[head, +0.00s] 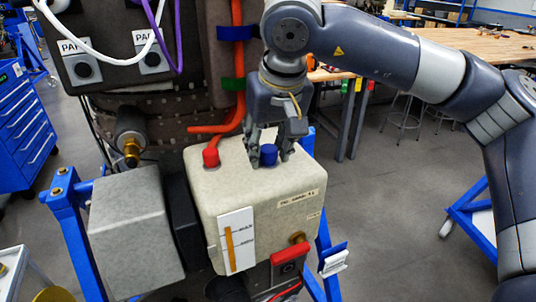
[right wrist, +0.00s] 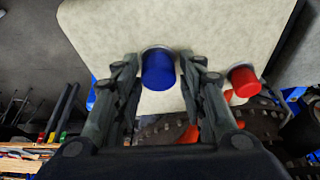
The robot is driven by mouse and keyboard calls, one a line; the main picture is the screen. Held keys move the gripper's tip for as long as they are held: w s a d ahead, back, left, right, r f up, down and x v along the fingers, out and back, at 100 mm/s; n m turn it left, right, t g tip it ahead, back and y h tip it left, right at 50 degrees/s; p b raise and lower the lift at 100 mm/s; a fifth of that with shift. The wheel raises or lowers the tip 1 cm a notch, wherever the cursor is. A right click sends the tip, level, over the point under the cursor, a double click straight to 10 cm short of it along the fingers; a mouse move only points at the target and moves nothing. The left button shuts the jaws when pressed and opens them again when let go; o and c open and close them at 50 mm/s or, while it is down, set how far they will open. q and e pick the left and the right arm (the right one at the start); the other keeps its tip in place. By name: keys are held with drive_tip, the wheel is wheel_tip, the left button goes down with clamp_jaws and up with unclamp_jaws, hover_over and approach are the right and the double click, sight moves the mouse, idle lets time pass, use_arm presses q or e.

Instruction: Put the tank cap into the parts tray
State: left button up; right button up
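A blue cap (head: 268,155) sits on top of the cream tank (head: 290,205); it also shows in the right wrist view (right wrist: 158,70). My right gripper (head: 268,150) points down over the tank top, with one finger on each side of the blue cap. In the right wrist view the fingers (right wrist: 160,72) are spread, with small gaps beside the cap. I see no clear contact. My left gripper is not in view. I cannot clearly make out a parts tray in either view.
A red cap (head: 211,157) with an orange hose stands close beside the blue cap. A grey box (head: 135,230) is left of the tank on the blue stand. A pale tray-like surface (head: 14,262) is cut off at lower left. Open floor lies to the right.

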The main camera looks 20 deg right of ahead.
sight(267, 145)
clamp_jaws()
drive_tip(key=shift+r+p, duration=0.5)
drive_tip(key=shift+r, duration=0.2)
drive_tip(key=shift+r+p, duration=0.6)
drive_tip(key=shift+r, duration=0.25)
